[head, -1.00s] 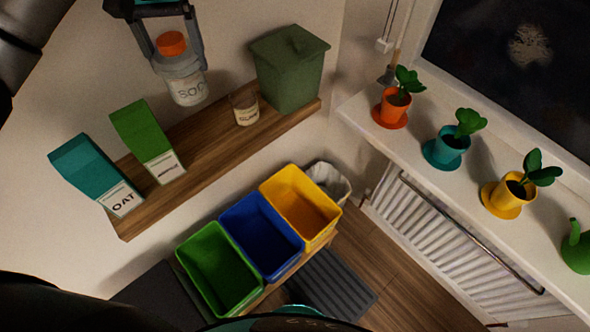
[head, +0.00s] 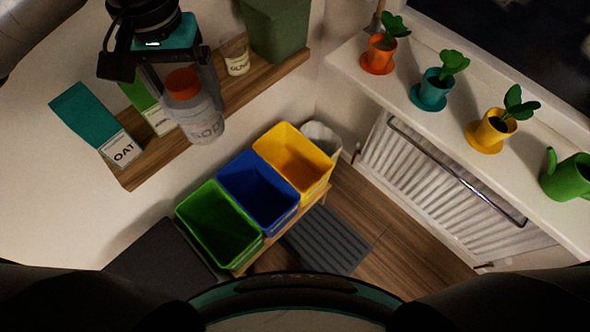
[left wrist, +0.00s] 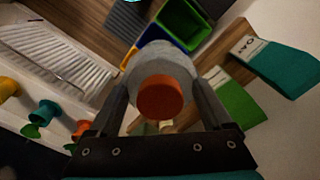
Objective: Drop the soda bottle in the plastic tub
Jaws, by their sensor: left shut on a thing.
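In the left wrist view the bottle (left wrist: 160,62) is seen cap first between the fingers (left wrist: 160,92). Three open tubs stand in a row below and right of the bottle: green (head: 218,228), blue (head: 258,192) and yellow (head: 295,155). No marking shows which is for plastic. My right gripper is not in view.
A wooden shelf (head: 150,172) holds a teal oat carton (head: 95,120), a green carton (head: 145,103), a small jar (head: 236,57) and a green bin (head: 277,28). A pale bin (head: 322,138) stands behind the yellow tub. Potted plants line the white sill (head: 440,110) at right.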

